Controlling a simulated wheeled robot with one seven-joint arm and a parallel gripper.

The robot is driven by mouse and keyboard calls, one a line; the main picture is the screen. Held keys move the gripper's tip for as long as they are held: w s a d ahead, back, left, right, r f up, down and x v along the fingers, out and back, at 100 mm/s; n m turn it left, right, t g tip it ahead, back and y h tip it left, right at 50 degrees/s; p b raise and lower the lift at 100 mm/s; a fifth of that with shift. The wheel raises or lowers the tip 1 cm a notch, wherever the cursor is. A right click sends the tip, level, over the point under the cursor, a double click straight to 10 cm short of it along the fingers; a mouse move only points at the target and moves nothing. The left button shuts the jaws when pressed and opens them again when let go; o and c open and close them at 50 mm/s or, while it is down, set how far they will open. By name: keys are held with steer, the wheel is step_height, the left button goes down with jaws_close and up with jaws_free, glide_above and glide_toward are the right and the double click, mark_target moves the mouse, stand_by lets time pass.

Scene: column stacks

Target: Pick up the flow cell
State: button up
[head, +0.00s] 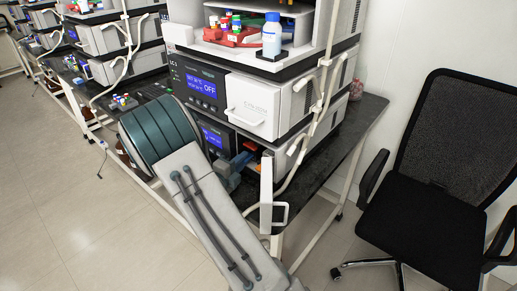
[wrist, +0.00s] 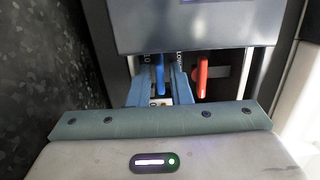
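In the wrist view, my gripper (wrist: 162,85) has its two blue-grey fingers apart, reaching into the open front of a lab instrument. A blue upright piece (wrist: 160,75) shows in the gap between the fingers, with clear space beside it. A red upright piece (wrist: 202,76) stands just right of the right finger. Small labelled white surfaces show behind and below. I cannot tell for sure which part is the flow cell; it may be partly hidden by the fingers.
The lower instrument's white door (head: 267,180) hangs open close to the right of my gripper. The instrument's upper housing (wrist: 195,30) overhangs the fingers. A black office chair (head: 425,190) stands right. More stacks (head: 115,35) line the bench at left; floor in front is clear.

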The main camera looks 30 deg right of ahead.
steer(key=shift+w+d, duration=0.2)
steer(key=shift+d, duration=0.2)
jaws_close()
